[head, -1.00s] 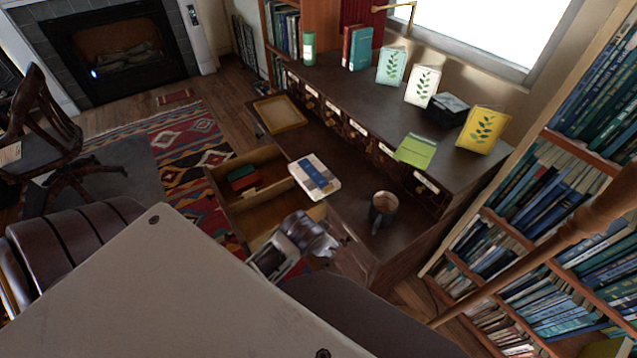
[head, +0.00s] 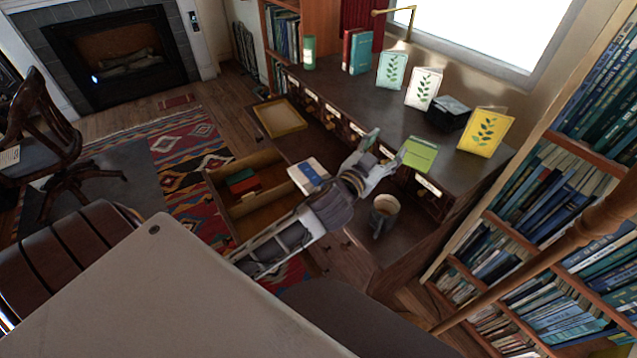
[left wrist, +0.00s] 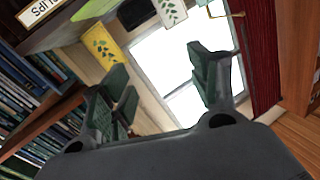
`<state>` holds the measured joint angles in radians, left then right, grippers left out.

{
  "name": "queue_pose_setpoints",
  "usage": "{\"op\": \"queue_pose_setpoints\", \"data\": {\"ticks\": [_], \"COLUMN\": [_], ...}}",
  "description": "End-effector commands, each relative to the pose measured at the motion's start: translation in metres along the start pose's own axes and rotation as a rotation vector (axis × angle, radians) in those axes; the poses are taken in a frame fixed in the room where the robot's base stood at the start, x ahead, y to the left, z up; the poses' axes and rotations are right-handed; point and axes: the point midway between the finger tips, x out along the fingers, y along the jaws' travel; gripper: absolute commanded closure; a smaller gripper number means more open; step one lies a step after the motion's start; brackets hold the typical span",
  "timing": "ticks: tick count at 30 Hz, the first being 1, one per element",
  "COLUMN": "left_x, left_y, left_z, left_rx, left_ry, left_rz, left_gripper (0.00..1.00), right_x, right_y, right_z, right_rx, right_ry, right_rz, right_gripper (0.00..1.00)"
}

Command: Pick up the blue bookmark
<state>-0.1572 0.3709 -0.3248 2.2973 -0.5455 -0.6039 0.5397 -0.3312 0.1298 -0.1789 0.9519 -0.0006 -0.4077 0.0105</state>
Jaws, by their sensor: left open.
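A white book (head: 298,180) lies on the desk's lower surface beside the open drawer. A blue strip, which looks like the blue bookmark (head: 312,173), lies across its cover. My left arm partly hides the book's right side. My left gripper (head: 384,150) is open and empty, above the desk to the right of the book and close to its raised back shelf. In the left wrist view its two fingers (left wrist: 165,85) are spread, pointing toward the window, and no bookmark shows between them. My right gripper is not in view.
A mug (head: 384,210) stands right of my left forearm. A green card (head: 420,154) lies on the raised shelf, where light-blue, white and yellow (head: 486,130) leaf cards stand near a black box (head: 447,113). An open drawer (head: 262,213) and a wooden tray (head: 280,118) are at left.

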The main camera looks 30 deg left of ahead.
Motion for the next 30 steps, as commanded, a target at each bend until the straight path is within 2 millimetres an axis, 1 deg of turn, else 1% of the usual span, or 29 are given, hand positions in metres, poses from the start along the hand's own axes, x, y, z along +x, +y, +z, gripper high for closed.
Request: {"op": "queue_pose_setpoints", "data": {"ticks": [1,6,12,15,18,23,25,30], "left_x": [0.004,0.011,0.010,0.007,0.001,-0.009,-0.014,-0.026], "left_y": [0.004,0.022,0.050,0.065,0.081,0.107,0.118,0.141], "left_z": [-0.014,-0.056,-0.097,-0.113,-0.125,-0.136,-0.138,-0.133], "left_rx": [0.014,0.052,0.111,0.146,0.187,0.256,0.291,0.383], "left_ry": [0.054,0.229,0.411,0.490,0.560,0.650,0.681,0.729], "left_rz": [0.018,0.096,0.217,0.289,0.367,0.504,0.568,0.728], "left_gripper": [0.39,0.39,0.39,0.39,0.39,0.39,0.39,0.39], "right_x": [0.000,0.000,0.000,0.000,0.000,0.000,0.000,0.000], "right_y": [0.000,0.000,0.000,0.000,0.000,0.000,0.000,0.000], "right_z": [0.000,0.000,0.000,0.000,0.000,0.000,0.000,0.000], "right_rx": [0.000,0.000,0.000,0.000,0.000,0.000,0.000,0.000], "right_ry": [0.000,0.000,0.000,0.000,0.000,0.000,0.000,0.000], "right_rz": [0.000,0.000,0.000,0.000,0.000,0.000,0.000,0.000], "right_gripper": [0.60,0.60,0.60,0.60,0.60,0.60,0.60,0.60]}}
